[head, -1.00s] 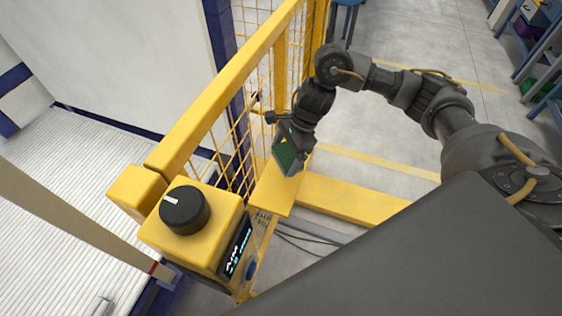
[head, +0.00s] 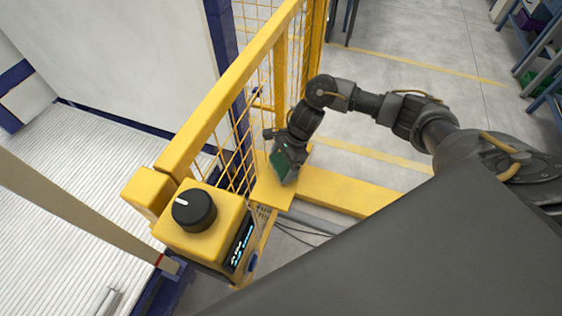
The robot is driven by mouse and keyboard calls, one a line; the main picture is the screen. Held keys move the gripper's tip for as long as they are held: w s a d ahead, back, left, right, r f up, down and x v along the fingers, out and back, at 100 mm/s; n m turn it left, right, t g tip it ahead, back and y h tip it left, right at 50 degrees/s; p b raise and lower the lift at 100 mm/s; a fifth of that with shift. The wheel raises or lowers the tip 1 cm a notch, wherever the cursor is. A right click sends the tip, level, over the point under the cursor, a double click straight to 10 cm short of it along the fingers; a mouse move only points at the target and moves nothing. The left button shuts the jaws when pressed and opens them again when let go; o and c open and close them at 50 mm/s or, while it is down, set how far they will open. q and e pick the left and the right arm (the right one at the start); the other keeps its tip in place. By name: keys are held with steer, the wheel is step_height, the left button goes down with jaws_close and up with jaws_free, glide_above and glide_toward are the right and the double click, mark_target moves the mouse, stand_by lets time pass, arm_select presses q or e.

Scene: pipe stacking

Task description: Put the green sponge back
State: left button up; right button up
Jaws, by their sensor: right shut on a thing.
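The green sponge (head: 281,166) is in my right gripper (head: 287,154), low over the small yellow shelf (head: 271,192) beside the mesh fence. The gripper is shut on the sponge and partly covers it. The sponge's lower edge is at or just above the shelf; I cannot tell whether they touch. My left gripper is out of view.
A yellow fence rail (head: 230,85) with wire mesh runs along the left of the shelf. A yellow control box with a black knob (head: 194,209) stands in front of it. A yellow beam (head: 350,192) extends right from the shelf. Grey floor lies beyond.

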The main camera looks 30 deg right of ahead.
steer(key=o, duration=0.7)
steer(key=shift+f, duration=0.1)
steer(key=b+v, duration=0.2)
steer(key=v, duration=1)
steer(key=shift+w+a, duration=0.1)
steer(key=shift+a, duration=0.05)
